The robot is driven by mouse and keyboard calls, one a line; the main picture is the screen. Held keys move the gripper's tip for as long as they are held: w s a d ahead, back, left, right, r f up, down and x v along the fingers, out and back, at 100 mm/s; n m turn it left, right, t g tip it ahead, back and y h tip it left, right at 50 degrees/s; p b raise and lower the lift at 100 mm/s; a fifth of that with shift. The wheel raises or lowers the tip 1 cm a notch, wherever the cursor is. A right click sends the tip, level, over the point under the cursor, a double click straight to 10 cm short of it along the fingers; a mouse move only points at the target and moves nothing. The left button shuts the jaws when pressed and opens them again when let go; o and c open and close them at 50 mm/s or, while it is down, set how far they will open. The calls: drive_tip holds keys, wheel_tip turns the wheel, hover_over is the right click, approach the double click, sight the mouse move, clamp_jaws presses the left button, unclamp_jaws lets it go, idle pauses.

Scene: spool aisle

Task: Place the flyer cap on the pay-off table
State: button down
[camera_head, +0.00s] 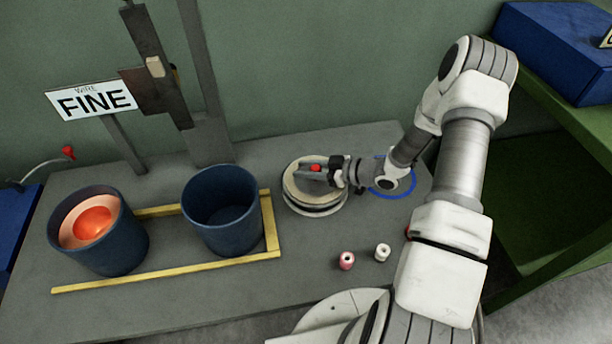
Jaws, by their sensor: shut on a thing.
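A round pale disc with a red knob on top, which looks like the flyer cap (299,196), is at the middle of the grey table, which I take as the pay-off table (190,293). My gripper (314,171) reaches in from the right and is shut on the cap at its red knob. A grey round rim shows just under the cap; I cannot tell whether it is part of the cap or a thing below it, nor whether the cap touches the table. A blue ring (379,194) is marked on the table to the right, partly hidden by my arm.
Two dark blue tubs, one empty (224,232) and one with an orange-centred spool (119,252), stand within yellow strips (165,268). Small pink (347,261) and white (382,253) bobbins stand in front. A post with a FINE sign (94,101) rises behind. A green shelf (560,112) is at right.

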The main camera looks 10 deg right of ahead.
drive_tip(key=shift+f, duration=1)
drive_tip(key=shift+f+b, duration=0.25)
drive_tip(key=shift+b, duration=0.1)
drive_tip(key=c, duration=0.5)
unclamp_jaws()
drive_tip(key=shift+r, duration=0.1)
drive_tip(key=shift+c, duration=0.2)
drive_tip(key=shift+r, duration=0.1)
